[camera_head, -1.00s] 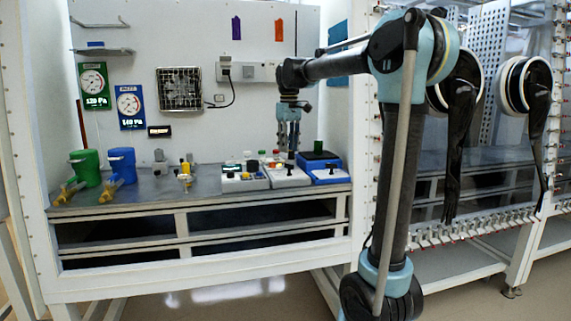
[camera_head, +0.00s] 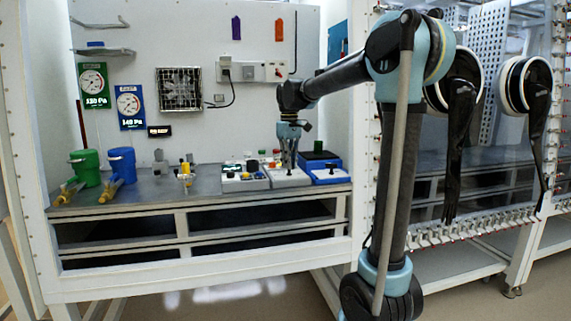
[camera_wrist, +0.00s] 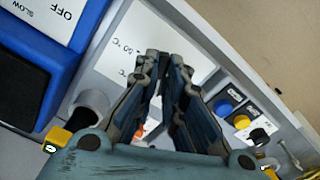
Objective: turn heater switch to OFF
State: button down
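The heater looks to be the middle white box (camera_head: 288,180) on the bench, between another white box and a blue one. The switch itself is not clearly seen; the fingers cover much of the panel. I cannot tell whether they touch it.
The blue box (camera_head: 328,171) stands close on the right, the other white box (camera_head: 243,184) close on the left. Green (camera_head: 85,166) and blue (camera_head: 121,163) canisters stand farther left. The white front post (camera_head: 362,130) is near my arm.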

jog(key=n, duration=0.5)
jog(key=shift+s+a, duration=0.15)
dwell(0.3)
jog(key=c, duration=1.7)
grip_release()
jog(key=shift+s+a, duration=0.1)
jog(key=shift+r, duration=0.1)
